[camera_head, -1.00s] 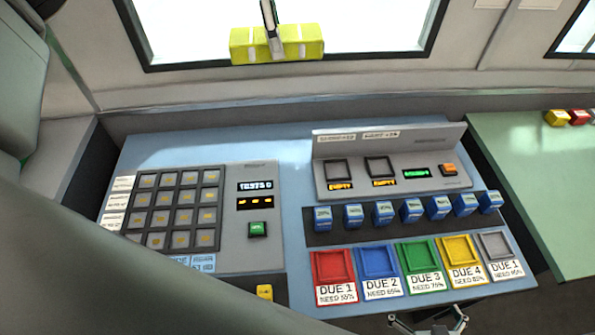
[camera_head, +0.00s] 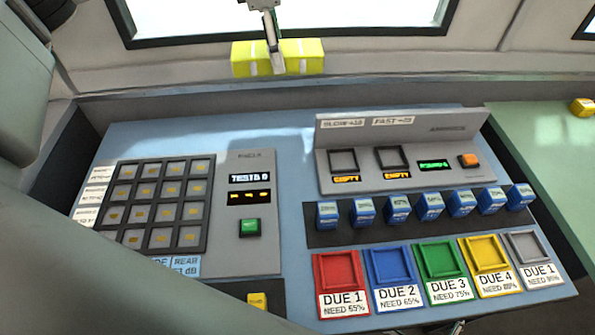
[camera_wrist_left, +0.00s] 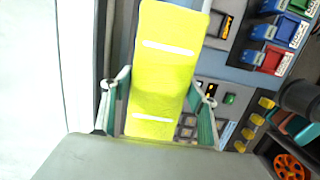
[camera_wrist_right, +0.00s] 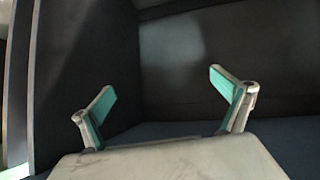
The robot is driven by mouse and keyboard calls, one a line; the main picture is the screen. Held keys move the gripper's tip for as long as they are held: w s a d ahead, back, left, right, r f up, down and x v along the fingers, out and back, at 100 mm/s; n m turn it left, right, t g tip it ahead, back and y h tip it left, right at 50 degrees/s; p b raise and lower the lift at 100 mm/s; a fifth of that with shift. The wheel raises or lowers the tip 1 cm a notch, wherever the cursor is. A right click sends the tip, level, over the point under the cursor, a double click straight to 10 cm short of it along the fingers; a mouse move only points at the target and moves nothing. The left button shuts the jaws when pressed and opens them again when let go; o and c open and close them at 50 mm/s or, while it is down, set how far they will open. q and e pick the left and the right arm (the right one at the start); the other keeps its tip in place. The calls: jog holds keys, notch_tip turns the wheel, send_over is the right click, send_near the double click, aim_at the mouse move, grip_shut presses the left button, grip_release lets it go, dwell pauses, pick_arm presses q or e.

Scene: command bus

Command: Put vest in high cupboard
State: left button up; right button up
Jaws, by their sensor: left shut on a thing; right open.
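The vest is a folded bright yellow block with pale stripes (camera_head: 303,57). In the head view it is held up in front of the window's lower edge, above the back of the blue desk. My left gripper (camera_head: 275,62) is shut on it. In the left wrist view the vest (camera_wrist_left: 165,75) lies between the two teal-padded fingers (camera_wrist_left: 160,108). My right gripper (camera_wrist_right: 170,98) is open and empty in the right wrist view, facing dark panels. No high cupboard can be made out for certain in any view.
Below the vest is the blue desk (camera_head: 240,140) with a keypad panel (camera_head: 155,205), several blue blocks and coloured trays such as the red one (camera_head: 338,270). A green table (camera_head: 550,150) with a yellow block (camera_head: 582,107) stands at the right.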

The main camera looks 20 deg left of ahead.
pick_arm(q)
notch_tip(320, 180, down, 20)
jog(key=shift+r+b, duration=0.1)
jog(key=shift+b, duration=0.8)
jog(key=o, duration=1.2)
